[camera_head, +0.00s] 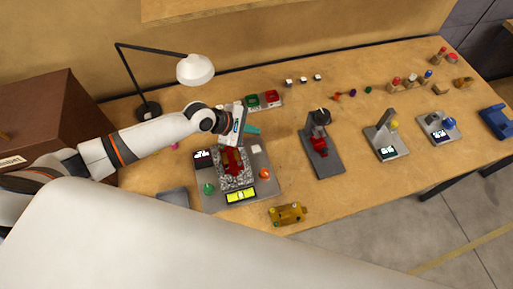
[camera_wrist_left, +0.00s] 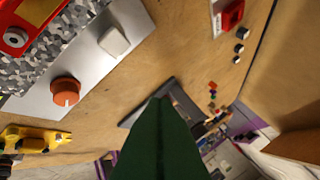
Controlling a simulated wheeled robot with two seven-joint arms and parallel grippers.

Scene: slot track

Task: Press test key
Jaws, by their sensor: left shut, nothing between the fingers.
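A grey panel (camera_head: 270,190) lies on the table with a red model (camera_head: 233,162) on a speckled patch. The panel carries a white square key (camera_head: 256,149), an orange knob (camera_head: 264,173), a green button (camera_head: 208,188), a dark display (camera_head: 203,158) and a yellow-green display (camera_head: 241,196). No label shows which is the test key. My left gripper (camera_head: 252,129) is shut and empty, just beyond the panel's far edge. In the left wrist view its green fingers (camera_wrist_left: 158,115) are apart from the white key (camera_wrist_left: 114,41) and orange knob (camera_wrist_left: 66,91). My right gripper is not in view.
A box with green and red buttons (camera_head: 264,100) stands behind the gripper. A desk lamp (camera_head: 195,69) is at the back left. A dark stand (camera_head: 322,152) is right of the panel, a yellow toy (camera_head: 288,214) in front. Small parts and fixtures fill the right side.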

